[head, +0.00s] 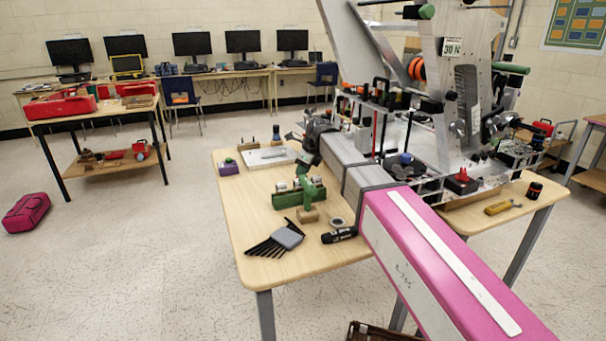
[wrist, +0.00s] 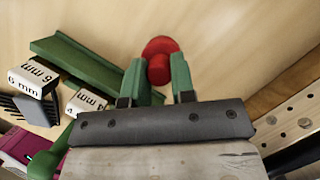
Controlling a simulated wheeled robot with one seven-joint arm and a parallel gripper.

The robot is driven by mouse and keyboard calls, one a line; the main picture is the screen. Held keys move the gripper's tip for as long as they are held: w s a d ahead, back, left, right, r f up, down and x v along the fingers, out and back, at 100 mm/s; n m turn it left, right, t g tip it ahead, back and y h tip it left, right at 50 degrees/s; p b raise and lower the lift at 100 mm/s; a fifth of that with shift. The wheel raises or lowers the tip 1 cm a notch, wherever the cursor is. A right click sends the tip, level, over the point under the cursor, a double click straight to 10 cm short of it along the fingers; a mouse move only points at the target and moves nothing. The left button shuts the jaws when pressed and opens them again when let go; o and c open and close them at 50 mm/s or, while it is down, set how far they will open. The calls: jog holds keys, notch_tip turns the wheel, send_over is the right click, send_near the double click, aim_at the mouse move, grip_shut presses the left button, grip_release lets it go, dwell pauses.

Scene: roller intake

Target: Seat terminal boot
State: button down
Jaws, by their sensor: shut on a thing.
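The terminal boot (wrist: 158,62), as I take it, is a red piece with a round disc and a short cylinder in the wrist view. My gripper (wrist: 156,80) has green fingers and is shut on the cylinder, with one finger on each side. The disc lies beyond the fingertips against the pale wood; I cannot tell whether it touches the table. In the head view my gripper (head: 303,162) is over the table's left part, just behind the green tray, and the red piece is hidden. I cannot make out a terminal for certain.
A green tray (head: 292,198) with white labelled pieces stands close to my gripper. A large metal machine (head: 455,110) and a black block with a red top (head: 461,183) are at right.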

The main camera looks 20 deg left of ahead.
jog(key=shift+r, duration=2.05)
jog(key=shift+r, duration=0.1)
